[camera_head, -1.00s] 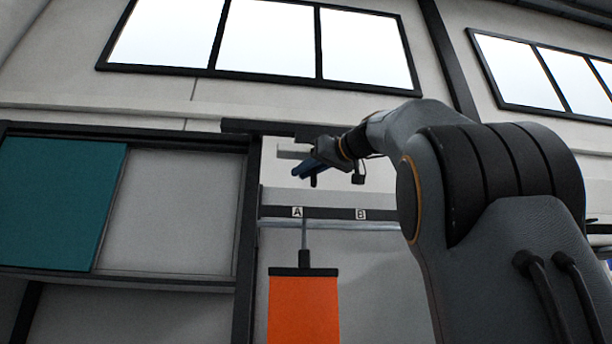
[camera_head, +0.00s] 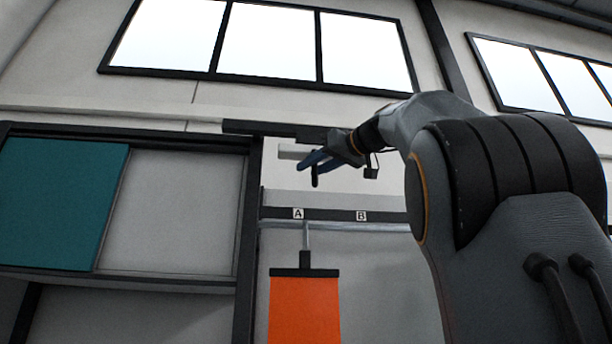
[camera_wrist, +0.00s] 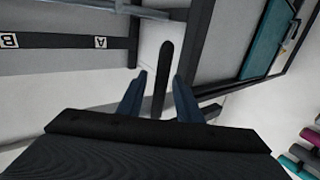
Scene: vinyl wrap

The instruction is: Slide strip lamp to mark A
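Mark A (camera_head: 298,214) and mark B (camera_head: 361,216) are white labels on a dark strip along the wall; mark A (camera_wrist: 100,42) also shows in the wrist view. A pale block (camera_head: 291,152) under a dark overhead bar looks like part of the strip lamp; a white face (camera_wrist: 158,42) shows in the wrist view. A dark rounded handle (camera_wrist: 164,75) stands out from it. My gripper (camera_wrist: 160,88) is open, its blue fingers on either side of the handle with gaps visible. In the head view my gripper (camera_head: 312,162) is above the dark strip, near mark A.
An orange panel (camera_head: 304,309) hangs by a rod from a metal rail (camera_head: 345,226) below mark A. A frame with a teal sliding panel (camera_head: 55,205) stands at the left. The dark overhead bar (camera_head: 265,128) runs just above my gripper. Several coloured rolls (camera_wrist: 300,150) show in the wrist view.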

